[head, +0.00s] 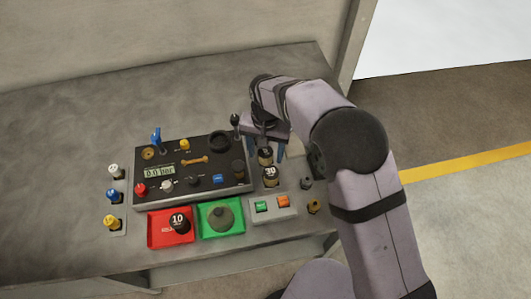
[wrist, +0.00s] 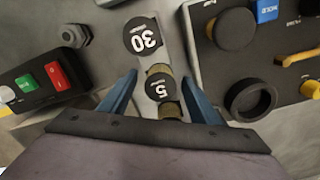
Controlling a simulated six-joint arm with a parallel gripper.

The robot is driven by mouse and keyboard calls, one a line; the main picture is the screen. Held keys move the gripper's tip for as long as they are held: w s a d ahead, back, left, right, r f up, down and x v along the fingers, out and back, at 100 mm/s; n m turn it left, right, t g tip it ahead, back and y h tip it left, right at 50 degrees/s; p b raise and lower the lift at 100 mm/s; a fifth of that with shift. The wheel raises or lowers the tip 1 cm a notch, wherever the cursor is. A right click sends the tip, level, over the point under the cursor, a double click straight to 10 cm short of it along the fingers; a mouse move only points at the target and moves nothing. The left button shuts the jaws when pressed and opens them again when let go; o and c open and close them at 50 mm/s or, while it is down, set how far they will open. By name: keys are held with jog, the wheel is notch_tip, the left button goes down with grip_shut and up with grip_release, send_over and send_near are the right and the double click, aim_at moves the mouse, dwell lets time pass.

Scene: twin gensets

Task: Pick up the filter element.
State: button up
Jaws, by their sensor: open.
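Several black-topped cylinders with number labels look like filter elements; I cannot tell which one the task names. The one marked 5 (wrist: 160,86) stands between the blue fingers of my gripper (wrist: 159,80), with a gap on both sides. It also shows in the head view (head: 265,155), below my gripper (head: 266,149), which is open and pointing down. The one marked 30 (wrist: 143,37) stands just beyond the fingertips; it also shows in the head view (head: 270,174). The one marked 10 (head: 179,221) is in the red tray (head: 157,239).
A black control panel (head: 200,202) with knobs and a 0.0 bar display stands left of my gripper. A green tray (head: 231,232) holds a dark round part (head: 221,217). A grey button box (head: 285,211) is in front. The bench at left is clear.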

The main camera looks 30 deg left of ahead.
jog(key=c, duration=1.2)
jog(key=shift+o, duration=0.2)
